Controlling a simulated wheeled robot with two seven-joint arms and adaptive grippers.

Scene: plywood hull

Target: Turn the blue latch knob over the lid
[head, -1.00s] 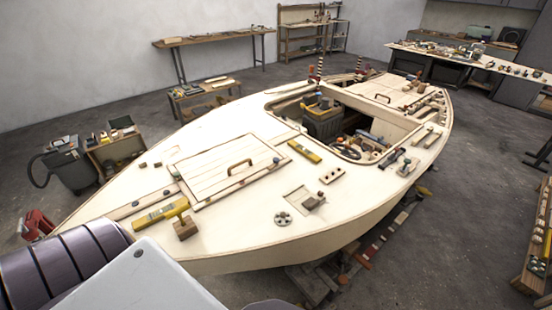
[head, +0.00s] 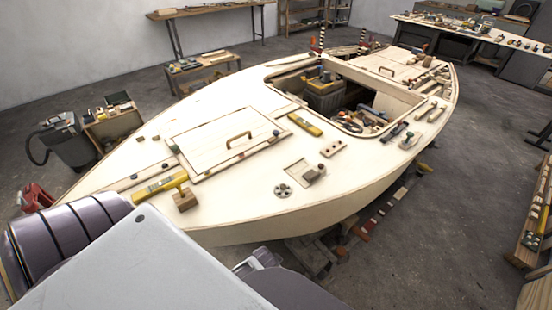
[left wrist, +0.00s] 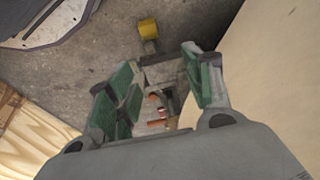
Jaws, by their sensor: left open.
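The lid (head: 215,142) is a pale plywood hatch panel with a brown handle (head: 238,136), lying on the boat's foredeck in the head view. A small dark knob (head: 277,132) sits at its right corner and looks bluish; its turn angle is too small to tell. Other small dark knobs are along the lid's left side. My left gripper (left wrist: 160,62) is open and empty in the left wrist view, with green-padded fingers apart. It points down at the floor beside a pale hull-like surface (left wrist: 275,75), away from the lid. My right gripper is not seen.
A yellow level (head: 160,185) and a wooden block (head: 185,199) lie by the lid's near edge. Another yellow level (head: 305,124) lies to its right, with a round disc (head: 284,190) nearer the deck edge. The open cockpit holds tools. The lid's top is clear except its handle.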

